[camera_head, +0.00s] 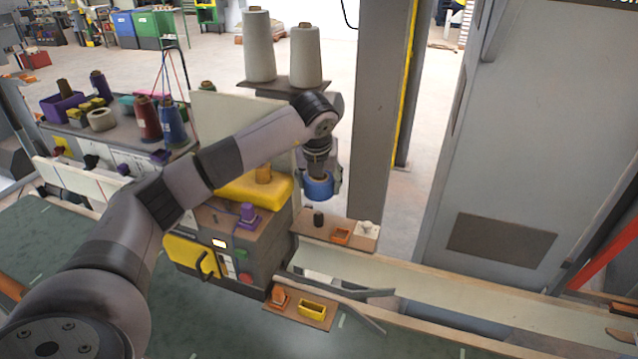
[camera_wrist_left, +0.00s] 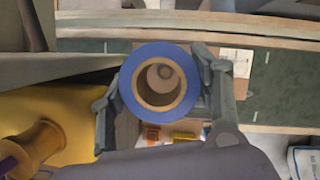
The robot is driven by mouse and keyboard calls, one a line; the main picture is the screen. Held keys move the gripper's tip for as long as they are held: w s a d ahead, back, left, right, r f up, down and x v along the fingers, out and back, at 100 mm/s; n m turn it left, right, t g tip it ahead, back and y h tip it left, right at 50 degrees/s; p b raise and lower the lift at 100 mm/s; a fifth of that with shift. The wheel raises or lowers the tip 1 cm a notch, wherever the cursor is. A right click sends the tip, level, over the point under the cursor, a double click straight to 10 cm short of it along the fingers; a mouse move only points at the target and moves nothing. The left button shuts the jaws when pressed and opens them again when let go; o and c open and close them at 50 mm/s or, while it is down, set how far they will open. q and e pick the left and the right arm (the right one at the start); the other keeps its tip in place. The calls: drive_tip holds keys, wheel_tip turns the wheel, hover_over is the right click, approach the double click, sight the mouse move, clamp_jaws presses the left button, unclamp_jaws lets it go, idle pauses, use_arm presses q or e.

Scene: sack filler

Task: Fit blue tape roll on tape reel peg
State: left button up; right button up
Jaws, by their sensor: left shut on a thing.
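The blue tape roll (camera_head: 318,189) is held by my left gripper (camera_head: 320,178), pointing down in the head view. In the left wrist view the roll (camera_wrist_left: 130,88) lies between the two fingers of my left gripper (camera_wrist_left: 160,92), with its brown core facing the camera. A short dark peg (camera_head: 319,218) stands on a small wooden shelf just below the roll in the head view; the roll appears above it and apart from it. Through the core a round greyish shape (camera_wrist_left: 162,76) shows; I cannot tell for sure whether it is the peg. My right gripper is out of view.
The shelf also bears an orange bin (camera_head: 341,236) and a white item (camera_head: 367,231). A yellow-topped machine (camera_head: 240,187) with a purple piece (camera_head: 248,213) stands left of the roll. Two white thread cones (camera_head: 305,55) stand behind. A grey post (camera_head: 376,110) rises to the right.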

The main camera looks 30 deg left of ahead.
sight(319, 213)
use_arm(q)
drive_tip(key=shift+s+f, duration=0.1)
drive_tip(key=shift+f, duration=0.35)
drive_tip(key=shift+f+b, duration=1.3)
drive_tip(key=shift+f, duration=1.05)
drive_tip(key=shift+f, duration=0.1)
drive_tip(key=shift+f+b, duration=2)
drive_tip(key=shift+f, duration=0.1)
drive_tip(key=o, duration=1.3)
drive_tip(key=shift+c, duration=0.2)
